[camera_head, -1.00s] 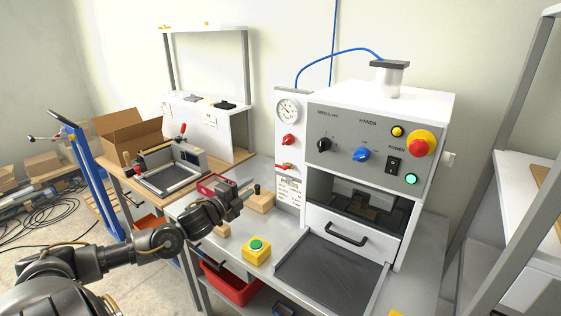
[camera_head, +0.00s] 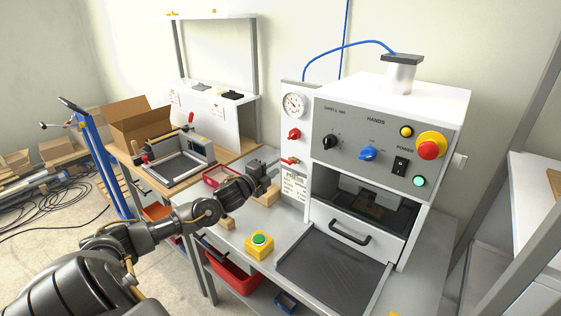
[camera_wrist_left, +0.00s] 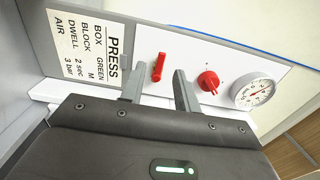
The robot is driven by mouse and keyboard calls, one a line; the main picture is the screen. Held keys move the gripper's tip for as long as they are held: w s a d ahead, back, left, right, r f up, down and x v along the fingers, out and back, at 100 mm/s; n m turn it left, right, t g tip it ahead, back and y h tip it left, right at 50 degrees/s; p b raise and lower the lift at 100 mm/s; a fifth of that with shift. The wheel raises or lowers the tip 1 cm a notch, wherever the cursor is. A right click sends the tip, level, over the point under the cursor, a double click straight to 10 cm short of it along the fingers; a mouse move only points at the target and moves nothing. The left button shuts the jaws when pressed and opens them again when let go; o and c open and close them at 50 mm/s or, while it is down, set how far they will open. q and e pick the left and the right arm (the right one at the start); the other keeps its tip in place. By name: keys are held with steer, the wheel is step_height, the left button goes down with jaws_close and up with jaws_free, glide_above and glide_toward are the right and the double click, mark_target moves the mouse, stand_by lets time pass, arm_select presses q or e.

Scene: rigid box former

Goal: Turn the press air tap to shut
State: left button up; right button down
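The press's narrow white panel carries a small red lever tap (camera_head: 290,161) below a round red knob (camera_head: 294,134). In the left wrist view the red tap lever (camera_wrist_left: 159,67) lies crosswise to the panel's column of fittings, between the label and the red knob (camera_wrist_left: 208,82). My left gripper (camera_head: 274,168) is just left of the panel, at about the tap's height. In the left wrist view its fingers (camera_wrist_left: 158,74) are apart, with the lever framed between their tips and a gap visible on each side. Its depth from the lever is unclear. My right gripper is out of view.
A pressure gauge (camera_head: 294,104) tops the panel; a printed label (camera_head: 294,187) is below the tap. The press body (camera_head: 375,140) stands close on the right. A wooden block (camera_head: 265,195) and a green-buttoned yellow box (camera_head: 259,245) sit on the bench below my arm.

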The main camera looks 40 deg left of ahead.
mark_target(283, 160)
arm_select(q)
steer(key=shift+w+p, duration=0.4)
steer(key=shift+w, duration=1.35)
steer(key=shift+c, duration=0.4)
